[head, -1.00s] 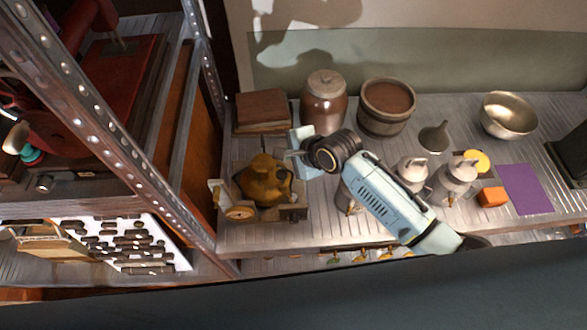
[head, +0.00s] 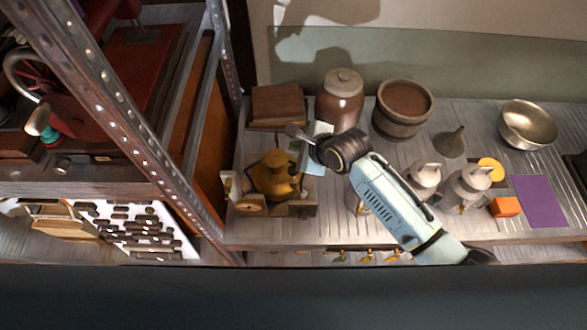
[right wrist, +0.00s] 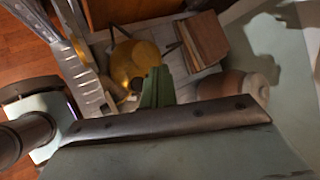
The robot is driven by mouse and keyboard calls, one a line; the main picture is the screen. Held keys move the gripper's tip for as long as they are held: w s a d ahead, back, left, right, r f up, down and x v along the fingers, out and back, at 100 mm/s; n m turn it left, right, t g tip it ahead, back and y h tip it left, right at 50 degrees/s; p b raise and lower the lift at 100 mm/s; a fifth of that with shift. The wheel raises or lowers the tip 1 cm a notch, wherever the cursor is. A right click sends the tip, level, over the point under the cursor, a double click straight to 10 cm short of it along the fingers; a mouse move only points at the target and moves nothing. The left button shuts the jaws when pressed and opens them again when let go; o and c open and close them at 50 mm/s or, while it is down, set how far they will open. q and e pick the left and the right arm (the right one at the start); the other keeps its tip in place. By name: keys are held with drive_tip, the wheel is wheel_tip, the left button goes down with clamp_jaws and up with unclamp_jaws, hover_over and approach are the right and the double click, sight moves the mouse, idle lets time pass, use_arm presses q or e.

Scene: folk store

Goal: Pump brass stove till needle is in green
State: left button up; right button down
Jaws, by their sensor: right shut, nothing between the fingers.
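The brass stove (head: 272,180) sits in a wooden stand at the left end of the metal counter. A small round dial (head: 250,204) is on the stand's front; its needle and colours are too small to read. My right gripper (head: 293,132) is just behind and right of the stove's top, shut and empty. It looks close above the stove, but I cannot tell whether it touches. In the right wrist view the brass stove (right wrist: 135,60) shows beyond the green fingers (right wrist: 158,88), which hide part of it. The pump knob cannot be made out. My left gripper is out of view.
Behind the stove are a brown box (head: 277,104) and a lidded jar (head: 340,97). A wooden tub (head: 402,124), a funnel (head: 450,142) and a metal bowl (head: 528,124) stand further right. A perforated metal post (head: 150,135) rises close left of the stove.

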drive_tip(key=b, duration=0.7)
hover_over(296, 172)
wheel_tip(296, 172, down, 7)
drive_tip(key=shift+s+d+f, duration=0.1)
drive_tip(key=shift+f, duration=0.5)
drive_tip(key=shift+f, duration=0.1)
idle(1.1)
drive_tip(key=shift+f, duration=0.3)
